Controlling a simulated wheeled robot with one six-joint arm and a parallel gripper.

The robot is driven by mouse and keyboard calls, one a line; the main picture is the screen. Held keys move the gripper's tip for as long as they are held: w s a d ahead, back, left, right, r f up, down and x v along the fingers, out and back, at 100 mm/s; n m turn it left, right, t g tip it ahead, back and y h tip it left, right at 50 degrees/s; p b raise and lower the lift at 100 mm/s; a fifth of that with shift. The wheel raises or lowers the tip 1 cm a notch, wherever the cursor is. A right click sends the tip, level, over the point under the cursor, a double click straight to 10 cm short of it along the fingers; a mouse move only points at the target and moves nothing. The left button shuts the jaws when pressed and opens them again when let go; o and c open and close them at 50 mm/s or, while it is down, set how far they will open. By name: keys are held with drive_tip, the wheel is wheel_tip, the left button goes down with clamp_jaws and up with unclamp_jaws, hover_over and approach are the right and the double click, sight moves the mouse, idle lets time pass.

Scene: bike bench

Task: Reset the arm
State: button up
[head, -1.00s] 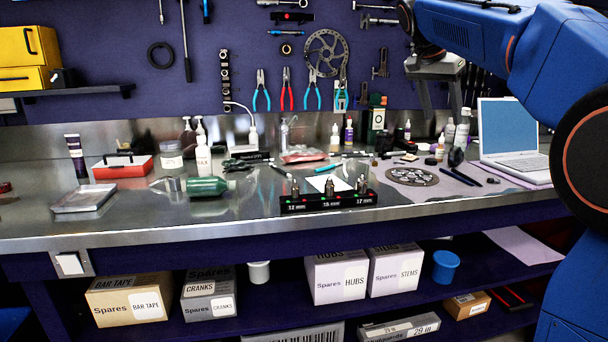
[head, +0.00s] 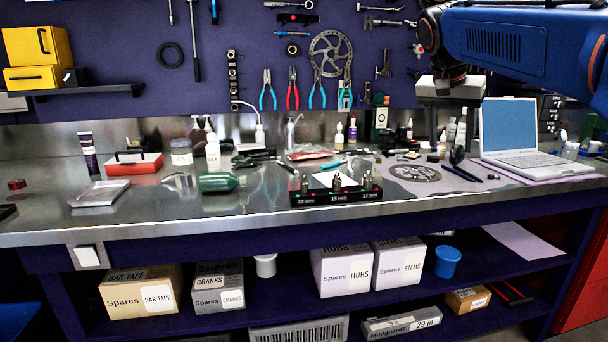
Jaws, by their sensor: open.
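My gripper (head: 456,122) hangs at the upper right of the head view, at the end of my blue arm. Its grey body sits above the bench, left of the laptop (head: 510,128). Its two fingers point down and stand apart, with nothing seen between them. It is clear of the metal bench top (head: 400,207).
A black socket holder (head: 335,196) stands at the bench's front edge. A green bottle (head: 218,182), a metal tray (head: 99,193) and a red toolbox (head: 134,167) lie to its left. Boxes (head: 345,271) fill the lower shelf.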

drive_tip(key=s+a+f+n+y, duration=0.2)
drive_tip(key=s+f+n, duration=0.2)
drive_tip(key=s+f, duration=1.1)
drive_tip(key=s+a+f+n+t+y, duration=0.1)
drive_tip(key=s+a+f+n, duration=0.2)
drive_tip(key=s+f, duration=1.2)
wheel_tip(320, 180, down, 2)
drive_tip(key=shift+s+n+y, duration=0.15)
drive_tip(key=shift+n+y, duration=0.25)
drive_tip(key=shift+n, duration=0.2)
